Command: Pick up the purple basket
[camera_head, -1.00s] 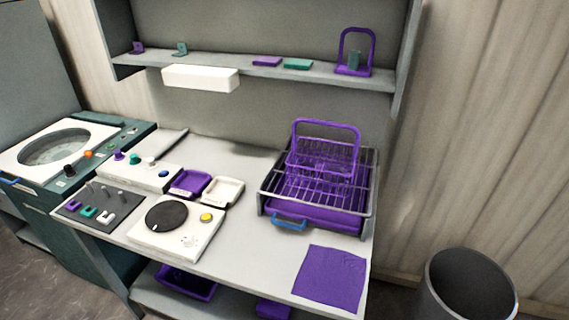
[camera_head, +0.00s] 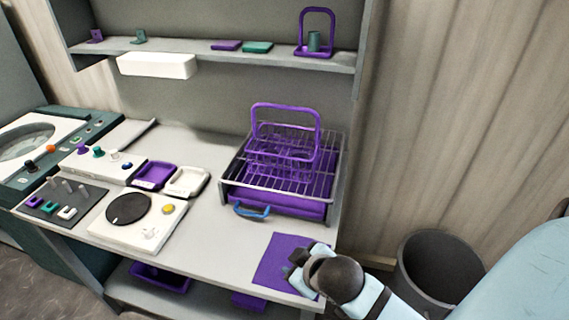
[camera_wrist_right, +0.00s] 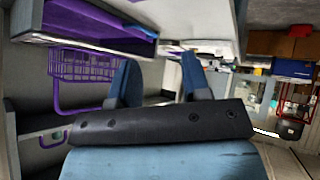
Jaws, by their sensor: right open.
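The purple basket (camera_head: 284,140) is a wire basket with a tall loop handle. It stands upright on the wire rack of a purple-bottomed tray unit on the bench in the head view. In the right wrist view the basket (camera_wrist_right: 84,66) appears sideways at the left. My right gripper (camera_head: 303,262) is over the purple mat near the bench's front edge, in front of the basket and apart from it. Its two blue fingers (camera_wrist_right: 158,80) are spread with nothing between them. My left gripper is not in view.
The rack unit (camera_head: 226,194) has a blue handle in front. A purple mat (camera_head: 272,262) lies at the bench's front right. A shelf (camera_head: 200,50) spans above, with a second purple handled item (camera_head: 316,30). A dark bin (camera_head: 440,270) stands right of the bench.

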